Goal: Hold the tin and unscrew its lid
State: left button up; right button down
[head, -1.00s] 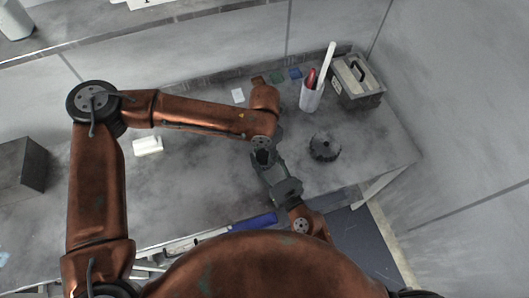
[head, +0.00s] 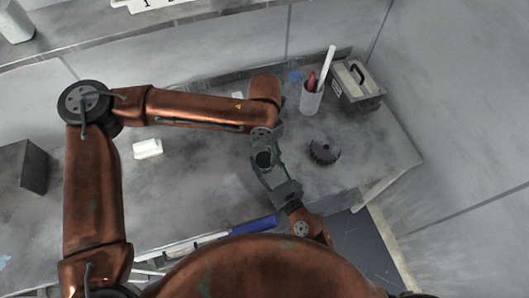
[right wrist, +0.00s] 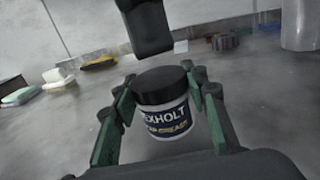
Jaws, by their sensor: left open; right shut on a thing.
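The tin (right wrist: 163,117) stands upright in the right wrist view, with a black lid (right wrist: 160,84) on top and a dark label with pale lettering. My right gripper (right wrist: 161,98) is shut on the tin's sides, with its green-padded fingers around it below the lid. In the head view the dark lid (head: 263,159) shows between my right gripper's fingers. My left gripper (head: 264,141) is open, just above the lid. Part of it, a dark finger (right wrist: 148,28), shows over the lid in the right wrist view, apart from it. My left wrist hides most of that gripper from the head.
A dark notched disc (head: 324,151) lies right of the tin. Behind it stand a cup of tools (head: 311,98) and a grey handled box (head: 357,83). A white block (head: 147,148) and a dark box (head: 22,166) are at left. The bench between is clear.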

jog(key=c, duration=1.1)
grip_release()
